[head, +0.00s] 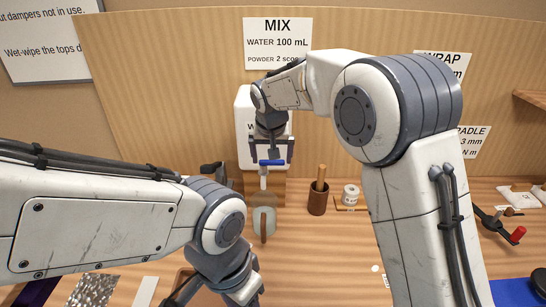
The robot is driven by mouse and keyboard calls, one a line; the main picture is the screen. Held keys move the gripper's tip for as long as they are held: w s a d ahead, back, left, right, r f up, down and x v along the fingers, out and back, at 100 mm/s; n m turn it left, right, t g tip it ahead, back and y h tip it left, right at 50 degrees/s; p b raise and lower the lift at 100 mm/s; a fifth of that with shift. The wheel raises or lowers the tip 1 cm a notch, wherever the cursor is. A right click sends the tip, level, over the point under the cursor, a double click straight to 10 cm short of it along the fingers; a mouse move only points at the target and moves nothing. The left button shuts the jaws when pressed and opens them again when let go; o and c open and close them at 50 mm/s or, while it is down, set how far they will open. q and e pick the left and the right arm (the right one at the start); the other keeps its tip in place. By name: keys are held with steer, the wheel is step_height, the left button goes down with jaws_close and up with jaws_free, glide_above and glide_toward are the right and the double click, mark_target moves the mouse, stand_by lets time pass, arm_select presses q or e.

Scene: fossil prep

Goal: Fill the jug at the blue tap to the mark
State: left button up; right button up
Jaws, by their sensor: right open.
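A white water container (243,112) stands at the back, against the wooden panel. Its blue tap (271,162) shows just below my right gripper (271,152). That gripper is open, its two fingers apart to either side above the blue lever; I cannot tell whether they touch it. A greyish, see-through jug (270,222) stands upright under the tap, its handle toward me. Its mark and any water level are too small to make out. My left gripper (218,294) is low at the bottom edge, partly cut off, apart from the jug; its fingertips are hidden.
A brown cup (318,202) with a wooden handle in it and a small white jar (350,194) stand right of the jug. A red-knobbed crank tool (517,235) lies at the right. Crinkled foil (92,289) lies at front left. My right arm hides part of the bench.

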steer(key=b+v, duration=0.2)
steer(key=v, duration=0.8)
steer(key=shift+r, duration=0.15)
steer(key=shift+s, duration=0.1)
steer(key=s+d+f+g, duration=0.2)
steer(key=s+d+f, duration=1.7)
steer(key=s+f, duration=0.1)
steer(key=s+a+r+n+g, duration=0.1)
steer(key=s+a+r+n, duration=0.1)
steer(key=s+a, duration=0.5)
steer(key=s+a+r+n+g+y, duration=0.1)
steer(key=s+a+r+n, duration=0.2)
steer(key=s+a+n, duration=0.2)
steer(key=shift+s+a+r+n, duration=0.15)
steer(key=shift+s+a+n, duration=0.15)
steer(key=shift+s+a, duration=0.7)
